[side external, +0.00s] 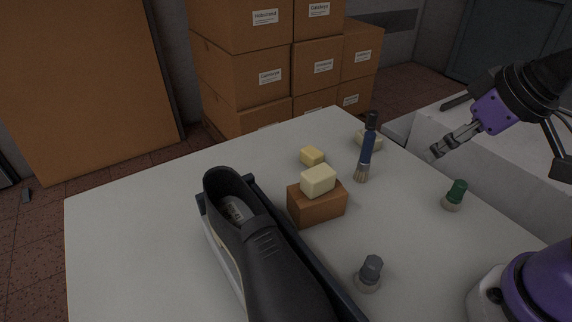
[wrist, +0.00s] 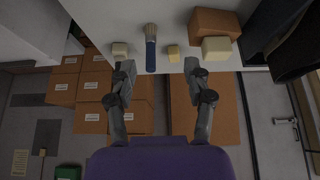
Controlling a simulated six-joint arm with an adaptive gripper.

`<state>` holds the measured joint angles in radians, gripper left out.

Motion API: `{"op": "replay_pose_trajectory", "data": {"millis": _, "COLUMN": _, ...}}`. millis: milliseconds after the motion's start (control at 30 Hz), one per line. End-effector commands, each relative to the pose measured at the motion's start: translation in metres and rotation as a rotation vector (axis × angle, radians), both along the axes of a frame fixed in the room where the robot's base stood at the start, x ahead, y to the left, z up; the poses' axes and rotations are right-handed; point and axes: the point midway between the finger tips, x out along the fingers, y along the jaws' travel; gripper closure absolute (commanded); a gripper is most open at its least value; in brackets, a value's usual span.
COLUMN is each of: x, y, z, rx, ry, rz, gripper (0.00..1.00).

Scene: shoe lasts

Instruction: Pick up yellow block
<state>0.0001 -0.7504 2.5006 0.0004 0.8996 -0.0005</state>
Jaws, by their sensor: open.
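The small yellow block (side external: 312,156) lies on the white table, behind the brown block and left of the brush. In the wrist view the yellow block (wrist: 173,52) shows between my two fingers, just right of the brush. My gripper (side external: 437,150) is open and empty, raised at the right of the side view, well apart from the yellow block. In the wrist view its fingertips (wrist: 158,67) are spread wide with nothing between them.
A pale cream block (side external: 318,180) sits on a brown block (side external: 304,206). A blue-handled brush (side external: 368,145) stands before another cream block (side external: 360,138). A black shoe (side external: 262,250), a green-capped bottle (side external: 456,195) and a grey-capped one (side external: 370,272) are on the table (side external: 130,220).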

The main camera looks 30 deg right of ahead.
Motion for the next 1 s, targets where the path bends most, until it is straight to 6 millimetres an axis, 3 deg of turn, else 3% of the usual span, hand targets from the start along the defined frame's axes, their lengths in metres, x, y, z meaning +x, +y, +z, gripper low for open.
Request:
{"op": "replay_pose_trajectory", "data": {"millis": 333, "x": 0.000, "y": 0.000, "z": 0.000, "rx": 0.000, "ry": 0.000, "rz": 0.000, "gripper": 0.42}}
{"op": "replay_pose_trajectory", "data": {"millis": 400, "x": 0.000, "y": 0.000, "z": 0.000, "rx": 0.000, "ry": 0.000, "rz": 0.000, "gripper": 0.24}}
{"op": "replay_pose_trajectory", "data": {"millis": 767, "x": 0.001, "y": 0.000, "z": 0.001, "rx": 0.000, "ry": 0.001, "rz": 0.001, "gripper": 0.24}}
{"op": "replay_pose_trajectory", "data": {"millis": 867, "x": 0.011, "y": 0.001, "z": 0.004, "rx": 0.000, "ry": 0.009, "rz": 0.007, "gripper": 0.24}}
{"op": "replay_pose_trajectory", "data": {"millis": 1000, "x": 0.051, "y": 0.005, "z": 0.009, "rx": -0.002, "ry": 0.032, "rz": 0.029, "gripper": 0.24}}
